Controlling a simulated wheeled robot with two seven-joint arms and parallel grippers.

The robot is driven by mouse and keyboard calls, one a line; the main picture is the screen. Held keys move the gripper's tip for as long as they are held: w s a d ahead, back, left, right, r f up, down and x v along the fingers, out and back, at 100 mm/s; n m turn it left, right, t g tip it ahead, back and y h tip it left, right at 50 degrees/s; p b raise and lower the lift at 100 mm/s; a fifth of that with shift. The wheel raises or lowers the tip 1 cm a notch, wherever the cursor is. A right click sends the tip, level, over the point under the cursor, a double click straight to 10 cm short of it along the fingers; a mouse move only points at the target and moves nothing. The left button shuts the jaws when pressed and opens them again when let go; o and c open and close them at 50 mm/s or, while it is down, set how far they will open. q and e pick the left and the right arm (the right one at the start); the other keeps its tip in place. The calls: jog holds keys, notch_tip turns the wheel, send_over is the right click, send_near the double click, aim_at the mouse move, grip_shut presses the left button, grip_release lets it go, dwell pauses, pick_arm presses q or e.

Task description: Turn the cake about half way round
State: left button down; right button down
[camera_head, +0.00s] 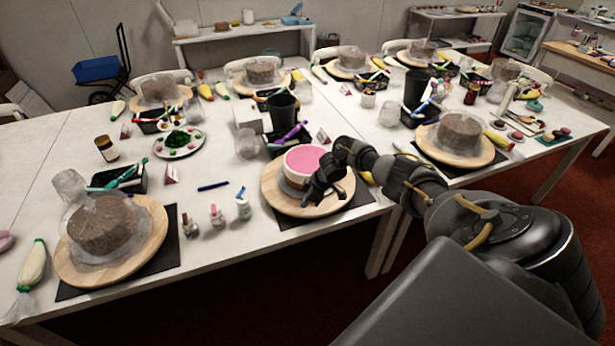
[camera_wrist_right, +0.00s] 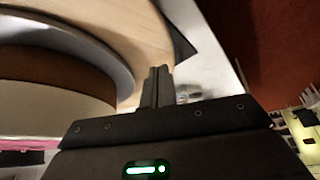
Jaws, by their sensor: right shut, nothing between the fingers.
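The cake (camera_head: 304,160), with a pink top and pale side, stands on a round wooden turntable (camera_head: 281,201) at the table's front edge. My right gripper (camera_head: 318,198) is at the cake's near right side, over the turntable. It hides part of the cake's side. In the right wrist view its fingers (camera_wrist_right: 158,76) are together and empty, beside the cake. I cannot tell whether they touch the cake or turntable. My left gripper is not in view.
Other turntables carry brown cakes under clear covers, at left (camera_head: 150,232) and right (camera_head: 484,155). A black tray (camera_head: 284,147) with tools is behind the cake.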

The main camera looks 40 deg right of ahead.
aim_at(317, 209)
jog(key=shift+f+b, duration=0.9)
jog(key=shift+f, duration=0.35)
jog(key=shift+r, duration=0.1)
jog(key=shift+s+d, duration=0.1)
jog(key=shift+s, duration=0.05)
jog(key=shift+s+d+p, duration=0.35)
jog(key=shift+s+d, duration=0.35)
jog(key=shift+d, duration=0.25)
jog(key=shift+d, duration=0.1)
jog(key=shift+s+d, duration=0.35)
jog(key=shift+d, duration=0.2)
jog(key=shift+s+d, duration=0.35)
jog(key=shift+d, duration=0.2)
